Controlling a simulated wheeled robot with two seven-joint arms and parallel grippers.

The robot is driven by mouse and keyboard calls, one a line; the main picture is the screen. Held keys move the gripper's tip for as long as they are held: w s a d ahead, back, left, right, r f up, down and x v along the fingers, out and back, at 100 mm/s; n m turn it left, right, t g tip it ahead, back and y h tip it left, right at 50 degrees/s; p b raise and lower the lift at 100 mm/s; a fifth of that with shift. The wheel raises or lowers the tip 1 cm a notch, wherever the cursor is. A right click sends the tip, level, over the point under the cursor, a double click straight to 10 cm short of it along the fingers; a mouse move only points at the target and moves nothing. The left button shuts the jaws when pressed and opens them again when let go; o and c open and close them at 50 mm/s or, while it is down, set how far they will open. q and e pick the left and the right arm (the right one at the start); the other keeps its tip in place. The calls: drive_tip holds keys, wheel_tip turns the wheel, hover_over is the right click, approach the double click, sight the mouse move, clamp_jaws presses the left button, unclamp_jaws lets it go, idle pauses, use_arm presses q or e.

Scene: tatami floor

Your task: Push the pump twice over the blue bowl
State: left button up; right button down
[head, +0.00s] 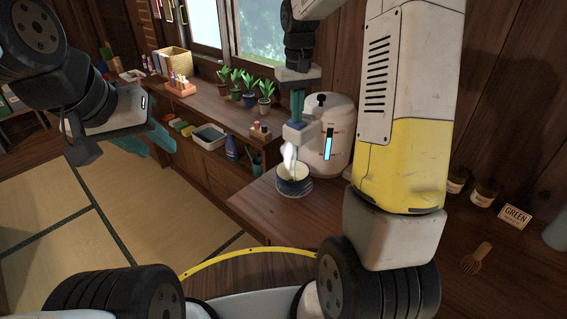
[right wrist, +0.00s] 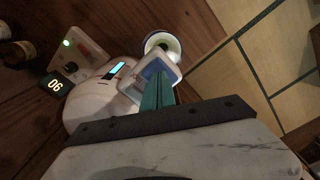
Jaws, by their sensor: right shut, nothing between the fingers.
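The white pump pot (head: 338,122) stands on the wooden counter, with a lit blue strip on its front. Its pale spout head (head: 299,134) juts out over the blue bowl (head: 293,187), which has a pale inside. A white wisp, steam or liquid, hangs between spout and bowl. My right gripper (head: 297,112) is shut and empty, pointing down, its teal fingertips at the top of the spout head. In the right wrist view, the fingers (right wrist: 158,92) overlap the spout head, so exact contact is unclear. My left gripper (head: 152,143) hangs at the left, away from the counter, its finger gap unclear.
Potted plants (head: 240,88) line the window shelf left of the pot. A blue bottle (head: 231,149) and a grey tub (head: 209,137) sit below them. The counter front is clear.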

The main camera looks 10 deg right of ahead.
drive_tip(key=shift+f, duration=0.45)
drive_tip(key=shift+r, duration=1.45)
drive_tip(key=shift+f, duration=0.2)
drive_tip(key=shift+f, duration=1.3)
drive_tip(key=shift+r, duration=1.45)
